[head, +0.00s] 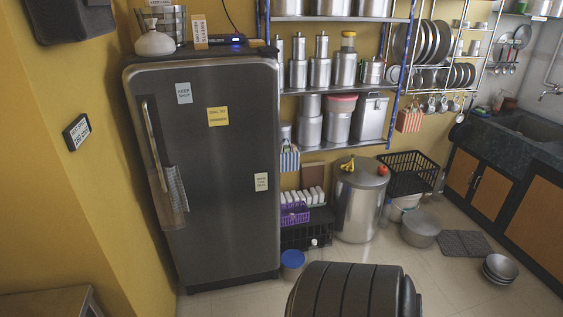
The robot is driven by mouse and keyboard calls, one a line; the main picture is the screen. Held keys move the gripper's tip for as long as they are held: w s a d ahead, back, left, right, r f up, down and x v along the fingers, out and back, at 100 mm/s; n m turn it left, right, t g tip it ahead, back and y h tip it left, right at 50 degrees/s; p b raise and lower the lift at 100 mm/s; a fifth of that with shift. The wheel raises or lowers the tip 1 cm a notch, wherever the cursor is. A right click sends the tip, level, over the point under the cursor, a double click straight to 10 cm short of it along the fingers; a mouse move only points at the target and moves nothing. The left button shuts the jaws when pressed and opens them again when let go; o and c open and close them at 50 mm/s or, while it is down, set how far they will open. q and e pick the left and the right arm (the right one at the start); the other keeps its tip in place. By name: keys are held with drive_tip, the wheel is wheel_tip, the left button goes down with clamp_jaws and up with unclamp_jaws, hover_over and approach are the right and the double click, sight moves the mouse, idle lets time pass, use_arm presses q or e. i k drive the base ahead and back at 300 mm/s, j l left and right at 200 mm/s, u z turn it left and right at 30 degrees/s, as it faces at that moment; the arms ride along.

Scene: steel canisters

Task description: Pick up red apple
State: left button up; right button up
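A small red apple (383,170) sits on the lid of a large steel canister (355,212) on the floor, right of the fridge. It is near the right side of the lid. Yellow bananas (348,165) lie on the same lid, to the left of the apple and apart from it. Neither of my grippers shows in the head view.
A grey fridge (215,160) stands on the left. Black crates (307,232) are left of the canister; another black crate (408,172) is behind right. A blue-lidded tub (292,263), steel pot (420,230) and stacked bowls (499,268) occupy the floor. Open floor (455,290) lies in front.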

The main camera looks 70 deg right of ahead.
sight(382, 170)
drive_tip(key=z, duration=3)
drive_tip(key=u, duration=3.4)
drive_tip(key=z, duration=3.25)
drive_tip(key=i+l+z, duration=0.2)
drive_tip(key=k+j, duration=0.1)
